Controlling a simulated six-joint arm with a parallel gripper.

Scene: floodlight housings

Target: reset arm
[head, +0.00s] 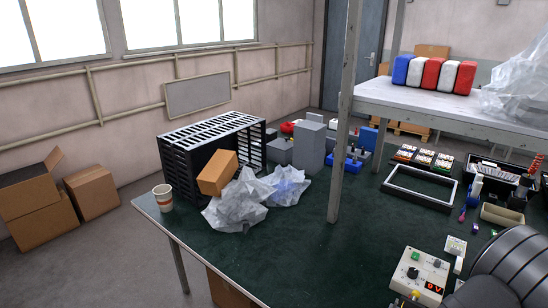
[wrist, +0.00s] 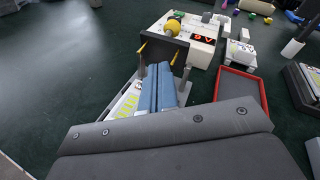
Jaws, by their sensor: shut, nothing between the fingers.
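My gripper (wrist: 158,70) shows in the wrist view as two blue fingers pressed together, shut and empty, pointing away from the camera. Its tips are close to a dark upright plate (wrist: 178,52) with yellow prongs; I cannot tell if they touch. A white power supply box (wrist: 204,46) with a red display is just beyond; it also stands at the lower right in the head view (head: 417,275). A dark grey rounded part of my arm fills the head view's lower right corner. My gripper is not visible in the head view.
A red-rimmed tray (wrist: 263,98) lies right of the fingers. In the head view, a black slotted crate (head: 185,150), a cardboard box (head: 217,173), crumpled plastic and a paper cup (head: 163,197) stand at left. A metal post (head: 343,130) carries a shelf (head: 400,97). The table's front middle is clear.

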